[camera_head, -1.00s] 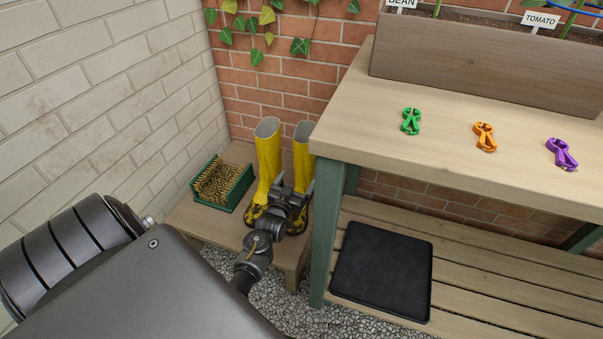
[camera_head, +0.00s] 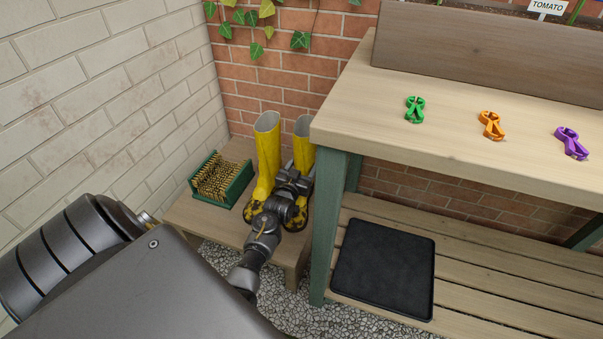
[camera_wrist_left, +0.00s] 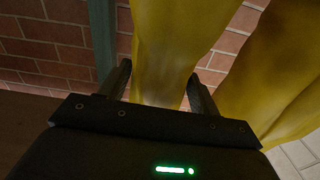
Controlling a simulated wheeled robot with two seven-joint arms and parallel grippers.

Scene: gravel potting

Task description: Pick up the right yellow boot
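Two yellow boots with patterned feet stand upright side by side on a low wooden bench (camera_head: 222,222). The right yellow boot (camera_head: 302,146) is beside the green table leg, its lower part largely hidden by my left gripper (camera_head: 294,177). The left yellow boot (camera_head: 267,155) is just left of it. In the left wrist view, the fingers of my left gripper (camera_wrist_left: 160,80) are spread on either side of the right boot's shaft (camera_wrist_left: 168,40). The fingers look open; contact is hard to tell. The left boot (camera_wrist_left: 275,75) is outside the fingers. My right gripper is not in view.
A green-framed boot brush (camera_head: 222,180) stands left of the boots. The potting table (camera_head: 400,150) and its green leg (camera_head: 330,220) are close on the right. A black tray (camera_head: 383,268) lies on the lower shelf. Brick walls rise behind and left.

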